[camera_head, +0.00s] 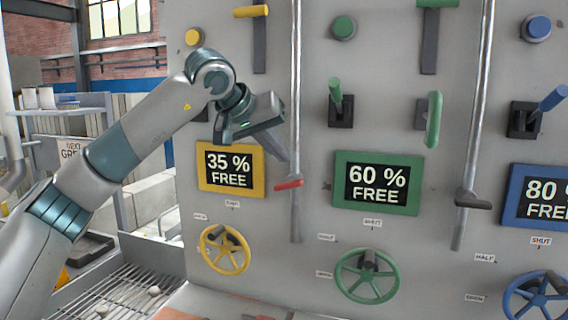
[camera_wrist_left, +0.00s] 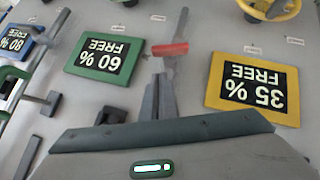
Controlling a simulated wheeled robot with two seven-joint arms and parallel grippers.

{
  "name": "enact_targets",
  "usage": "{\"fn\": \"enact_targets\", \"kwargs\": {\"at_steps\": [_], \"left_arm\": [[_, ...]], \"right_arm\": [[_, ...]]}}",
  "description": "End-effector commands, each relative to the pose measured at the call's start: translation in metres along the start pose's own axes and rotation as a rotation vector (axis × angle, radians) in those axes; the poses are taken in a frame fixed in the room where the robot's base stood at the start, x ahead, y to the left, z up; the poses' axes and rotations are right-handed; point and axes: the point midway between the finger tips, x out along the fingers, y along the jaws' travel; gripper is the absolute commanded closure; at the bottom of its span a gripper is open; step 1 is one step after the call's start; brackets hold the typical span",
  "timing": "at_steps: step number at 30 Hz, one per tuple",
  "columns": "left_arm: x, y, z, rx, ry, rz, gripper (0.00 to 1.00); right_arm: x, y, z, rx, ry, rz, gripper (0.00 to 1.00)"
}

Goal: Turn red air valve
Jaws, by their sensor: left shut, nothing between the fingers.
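The red air valve handle (camera_head: 289,184) is a short red lever on a grey vertical pipe (camera_head: 296,215), between the yellow and green displays. It lies nearly level, tilted slightly. It also shows in the left wrist view (camera_wrist_left: 170,48), just beyond the fingertips. My left gripper (camera_head: 279,156) is shut and empty, with its fingers pointing down toward the handle from above. In the left wrist view the closed fingers (camera_wrist_left: 157,82) appear a little short of the red handle; I cannot tell the exact depth gap. My right gripper is not in view.
A yellow display (camera_head: 231,169) reads 35 % and a green one (camera_head: 377,182) 60 %. Below are a yellow handwheel (camera_head: 224,249) and a green handwheel (camera_head: 367,276). A second pipe with a dark lever (camera_head: 472,200) stands to the right. Levers and knobs protrude above.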

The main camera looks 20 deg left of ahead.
Motion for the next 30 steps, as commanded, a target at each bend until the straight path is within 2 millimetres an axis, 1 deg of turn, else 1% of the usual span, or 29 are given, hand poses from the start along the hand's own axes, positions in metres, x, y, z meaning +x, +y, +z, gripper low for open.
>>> {"fn": "enact_targets", "kwargs": {"at_steps": [1, 3, 9, 12, 18, 26, 27, 28, 29, 30], "left_arm": [[-0.007, -0.001, 0.003, 0.002, 0.004, 0.001, 1.0], [-0.02, -0.001, 0.003, 0.001, 0.005, 0.002, 1.0], [-0.055, 0.001, 0.003, 0.001, 0.003, 0.002, 1.0], [-0.067, 0.001, 0.002, 0.0, 0.004, 0.001, 1.0], [-0.079, 0.002, 0.001, 0.0, 0.001, 0.001, 1.0], [-0.08, 0.002, 0.001, 0.0, 0.001, 0.001, 1.0], [-0.08, 0.002, 0.001, 0.0, 0.001, 0.001, 0.95], [-0.08, 0.003, 0.001, 0.0, 0.0, 0.002, 0.88], [-0.079, 0.003, 0.001, -0.001, 0.0, 0.004, 0.81], [-0.078, 0.005, 0.002, -0.004, -0.002, 0.011, 0.71]], "right_arm": [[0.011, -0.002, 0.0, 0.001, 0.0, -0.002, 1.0], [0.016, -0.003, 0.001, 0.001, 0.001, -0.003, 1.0], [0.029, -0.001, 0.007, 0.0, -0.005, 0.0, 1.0], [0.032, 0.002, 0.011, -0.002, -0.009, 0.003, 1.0], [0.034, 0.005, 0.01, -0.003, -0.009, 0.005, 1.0], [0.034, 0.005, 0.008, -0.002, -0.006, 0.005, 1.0], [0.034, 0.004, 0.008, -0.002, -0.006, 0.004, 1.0], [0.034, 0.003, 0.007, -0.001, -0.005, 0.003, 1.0], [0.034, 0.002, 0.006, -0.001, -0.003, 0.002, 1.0], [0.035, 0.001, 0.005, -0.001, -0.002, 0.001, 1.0]]}}
